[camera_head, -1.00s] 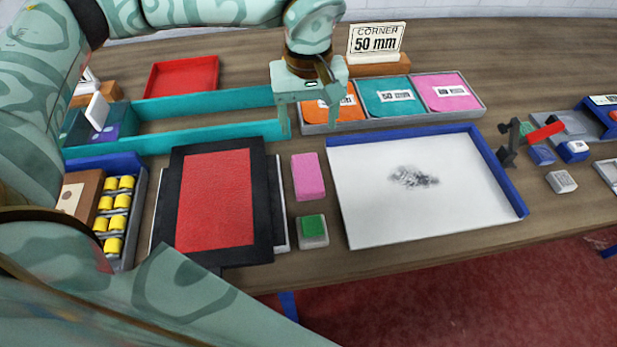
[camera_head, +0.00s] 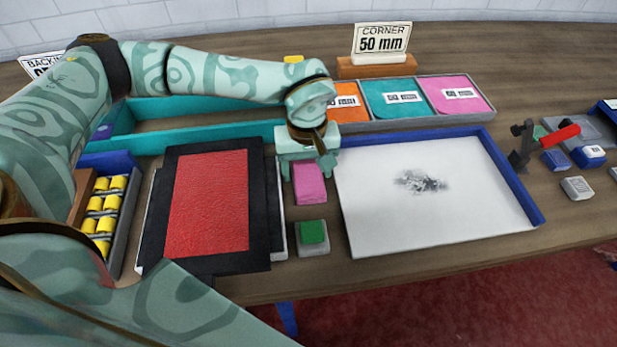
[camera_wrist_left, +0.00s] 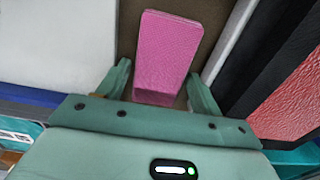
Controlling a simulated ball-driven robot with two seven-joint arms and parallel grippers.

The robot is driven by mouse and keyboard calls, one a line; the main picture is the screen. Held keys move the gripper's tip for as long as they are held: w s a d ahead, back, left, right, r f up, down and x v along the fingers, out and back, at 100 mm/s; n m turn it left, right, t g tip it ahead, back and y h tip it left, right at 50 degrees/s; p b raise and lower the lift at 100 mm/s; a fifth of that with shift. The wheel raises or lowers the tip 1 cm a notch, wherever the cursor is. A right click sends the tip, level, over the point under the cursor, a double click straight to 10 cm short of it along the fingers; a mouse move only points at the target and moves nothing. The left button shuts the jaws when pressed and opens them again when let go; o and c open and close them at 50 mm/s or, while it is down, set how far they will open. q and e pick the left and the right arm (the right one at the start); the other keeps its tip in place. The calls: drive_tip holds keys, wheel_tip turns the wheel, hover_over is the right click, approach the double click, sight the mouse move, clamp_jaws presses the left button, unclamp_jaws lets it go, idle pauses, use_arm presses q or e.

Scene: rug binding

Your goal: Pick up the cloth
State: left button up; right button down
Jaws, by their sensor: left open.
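The cloth appears to be the pink folded block (camera_head: 310,188), which lies on the table between the red panel and the white board. My left gripper (camera_head: 307,170) is open at its far end, pointing down. In the left wrist view the pink cloth (camera_wrist_left: 168,50) lies lengthwise between the two spread fingers (camera_wrist_left: 158,84), with gaps on both sides. My right gripper is not in view.
A red panel in a black frame (camera_head: 264,210) lies left of the cloth. A white board with a dark smudge (camera_head: 430,220) lies right. A green-topped block (camera_head: 312,232) sits just in front. Sample trays (camera_head: 440,122) and a corner sign (camera_head: 382,38) stand behind.

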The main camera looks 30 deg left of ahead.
sight(307, 173)
use_arm(q)
drive_tip(key=shift+r, duration=0.1)
drive_tip(key=c, duration=0.8)
drive_tip(key=shift+o, duration=0.2)
drive_tip(key=shift+r, duration=0.5)
wheel_tip(307, 173, up, 3)
drive_tip(key=shift+s+d+f+p, duration=0.1)
drive_tip(key=shift+p, duration=0.5)
drive_tip(key=s+d+r+p, duration=0.2)
drive_tip(key=s+d+r, duration=0.5)
drive_tip(key=s+r, duration=0.2)
drive_tip(key=s, duration=0.2)
drive_tip(key=shift+s+d, duration=0.25)
drive_tip(key=shift+s, duration=0.05)
drive_tip(key=shift+o, duration=0.6)
drive_tip(key=shift+r, duration=0.1)
